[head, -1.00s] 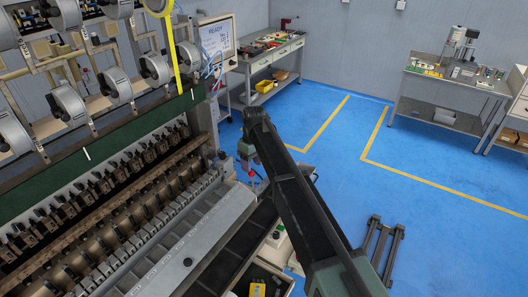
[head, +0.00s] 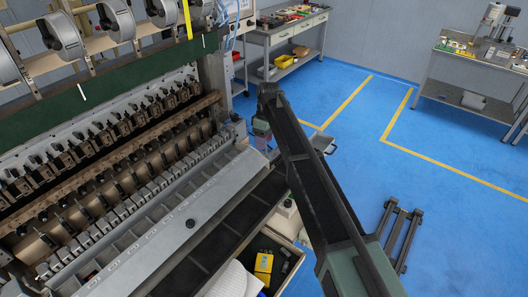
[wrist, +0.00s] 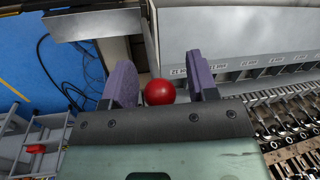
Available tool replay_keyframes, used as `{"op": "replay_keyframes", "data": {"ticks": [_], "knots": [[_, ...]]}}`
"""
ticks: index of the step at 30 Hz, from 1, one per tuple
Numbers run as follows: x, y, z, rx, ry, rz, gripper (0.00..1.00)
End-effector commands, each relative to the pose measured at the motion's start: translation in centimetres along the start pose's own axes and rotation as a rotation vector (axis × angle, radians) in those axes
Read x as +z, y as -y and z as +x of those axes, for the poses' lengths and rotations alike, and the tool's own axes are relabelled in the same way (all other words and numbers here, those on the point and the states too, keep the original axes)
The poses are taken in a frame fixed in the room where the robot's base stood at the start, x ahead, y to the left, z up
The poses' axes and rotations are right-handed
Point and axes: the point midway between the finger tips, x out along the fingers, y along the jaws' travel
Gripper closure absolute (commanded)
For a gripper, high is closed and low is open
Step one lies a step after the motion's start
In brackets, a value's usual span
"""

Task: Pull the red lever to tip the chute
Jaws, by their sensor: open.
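The red ball knob of the lever (wrist: 159,92) shows in the wrist view between the two purple fingers of my gripper (wrist: 162,82). The fingers are open, with a visible gap on the right side of the knob; contact on the left is unclear. The lever's shaft is hidden below the knob. In the head view my gripper (head: 267,149) is small and partly hidden by my arm, at the far right end of the machine. A long dark trough (head: 215,237), perhaps the chute, runs along the machine front.
The winder's row of metal parts (head: 130,190) fills the left. A grey metal tray (head: 322,142) sticks out just right of my arm. An open drawer (head: 283,262) holds a yellow item.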

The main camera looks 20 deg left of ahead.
Motion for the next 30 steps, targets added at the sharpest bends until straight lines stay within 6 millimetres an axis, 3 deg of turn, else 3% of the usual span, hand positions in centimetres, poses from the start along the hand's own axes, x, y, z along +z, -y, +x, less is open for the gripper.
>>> {"op": "replay_keyframes", "data": {"ticks": [1,8,19,30], "knots": [[0.01,-0.04,0.67,0.000,0.000,0.000,0.47],[-0.01,0.04,0.36,0.000,0.000,0.000,0.47],[-0.01,0.03,0.36,0.000,0.000,0.001,1.00],[-0.35,0.54,0.44,0.003,-0.012,-0.010,1.00]]}}
